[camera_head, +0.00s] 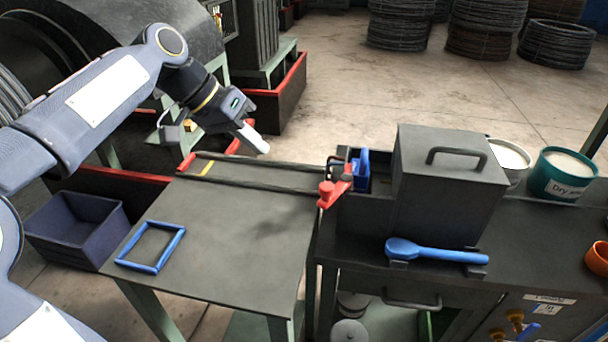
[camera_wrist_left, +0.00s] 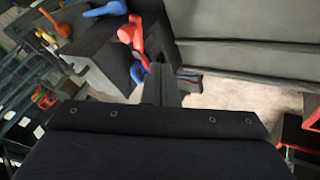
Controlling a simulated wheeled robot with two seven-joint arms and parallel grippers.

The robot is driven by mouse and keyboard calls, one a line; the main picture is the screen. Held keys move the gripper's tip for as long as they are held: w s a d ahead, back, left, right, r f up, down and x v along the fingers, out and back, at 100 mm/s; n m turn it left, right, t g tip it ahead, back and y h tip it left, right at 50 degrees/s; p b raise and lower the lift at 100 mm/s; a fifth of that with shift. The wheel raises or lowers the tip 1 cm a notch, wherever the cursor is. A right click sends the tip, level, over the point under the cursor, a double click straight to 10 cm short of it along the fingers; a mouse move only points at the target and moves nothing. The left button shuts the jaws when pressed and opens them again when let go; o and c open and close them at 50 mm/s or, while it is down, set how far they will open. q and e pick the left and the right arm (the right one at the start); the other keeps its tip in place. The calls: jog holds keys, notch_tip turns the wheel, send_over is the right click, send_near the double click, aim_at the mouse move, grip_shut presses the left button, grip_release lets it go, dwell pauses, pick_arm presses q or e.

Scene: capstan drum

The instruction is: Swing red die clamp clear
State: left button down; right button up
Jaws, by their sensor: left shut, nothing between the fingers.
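The red die clamp (camera_head: 336,187) sits at the left edge of the dark box on the right bench, close to the end of the table's rail. It also shows in the left wrist view (camera_wrist_left: 131,36), left of and beyond the fingertips. My left gripper (camera_head: 256,141) is shut and empty. It hangs above the far edge of the grey table, left of and apart from the clamp, and its fingers show in the left wrist view (camera_wrist_left: 163,84). My right gripper is in neither view.
A blue part (camera_head: 361,170) stands upright just right of the clamp. A grey lidded box (camera_head: 450,185) with a handle and a blue scoop (camera_head: 437,253) are further right. A blue frame (camera_head: 151,247) lies on the table (camera_head: 235,235), whose middle is clear. A dark bin (camera_head: 78,228) is at left.

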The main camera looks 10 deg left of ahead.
pick_arm(q)
jog(key=w+d+f, duration=0.1)
jog(key=d+f, duration=0.6)
jog(key=d, duration=0.2)
jog(key=shift+f+p, duration=0.2)
jog(key=shift+p, duration=0.25)
jog(key=shift+d, duration=0.1)
jog(key=shift+w, duration=0.1)
